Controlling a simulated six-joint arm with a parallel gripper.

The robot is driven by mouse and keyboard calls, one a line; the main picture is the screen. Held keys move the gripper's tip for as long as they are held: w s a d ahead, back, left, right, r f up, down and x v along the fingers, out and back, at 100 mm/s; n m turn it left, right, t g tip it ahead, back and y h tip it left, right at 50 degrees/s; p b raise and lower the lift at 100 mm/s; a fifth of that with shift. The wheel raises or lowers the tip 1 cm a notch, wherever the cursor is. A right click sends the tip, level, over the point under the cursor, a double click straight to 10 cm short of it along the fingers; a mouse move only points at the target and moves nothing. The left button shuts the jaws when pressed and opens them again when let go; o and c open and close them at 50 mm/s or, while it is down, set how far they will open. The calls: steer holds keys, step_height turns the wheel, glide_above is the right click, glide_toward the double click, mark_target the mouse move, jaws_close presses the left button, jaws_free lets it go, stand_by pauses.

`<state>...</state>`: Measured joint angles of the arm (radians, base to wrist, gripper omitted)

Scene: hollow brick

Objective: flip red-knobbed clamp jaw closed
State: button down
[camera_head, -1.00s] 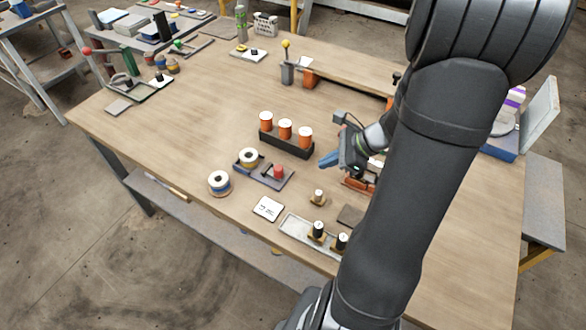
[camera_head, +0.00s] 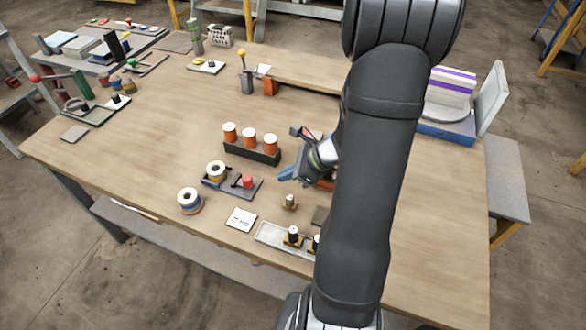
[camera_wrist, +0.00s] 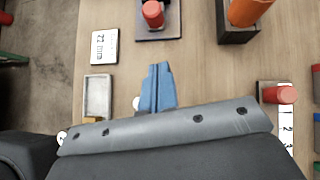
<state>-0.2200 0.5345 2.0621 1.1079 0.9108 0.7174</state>
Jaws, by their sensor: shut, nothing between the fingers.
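A red ball knob (camera_head: 35,78) shows at the far left end of the table in the head view. It sits on a lever by an upright green block (camera_head: 82,84), above a dark-framed base (camera_head: 92,117). The lever stands raised toward the left, its hinge too small to make out. My gripper (camera_head: 284,176) has blue fingers, shut and empty, over the right half of the table, far from this knob. The fingers also show in the wrist view (camera_wrist: 158,70), pointing up the picture, touching nothing.
A rack of orange spools (camera_head: 252,152) stands beside my gripper. A small plate with a red-topped piece (camera_wrist: 172,33), a white label card (camera_wrist: 104,47) and a metal tray (camera_wrist: 98,95) lie near. A yellow-knobbed lever (camera_head: 242,54) stands farther back. Table between is mostly clear.

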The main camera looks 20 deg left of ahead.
mark_target(247, 175)
steer(key=x, duration=0.5)
steer(key=shift+a, duration=0.1)
steer(key=shift+s+a+r, duration=0.1)
steer(key=shift+s+a, duration=0.15)
steer(key=shift+a, duration=0.75)
steer(key=shift+s+a, duration=0.1)
steer(key=shift+a, duration=0.6)
steer(key=shift+a+r, duration=0.1)
steer(key=shift+a, duration=1.7)
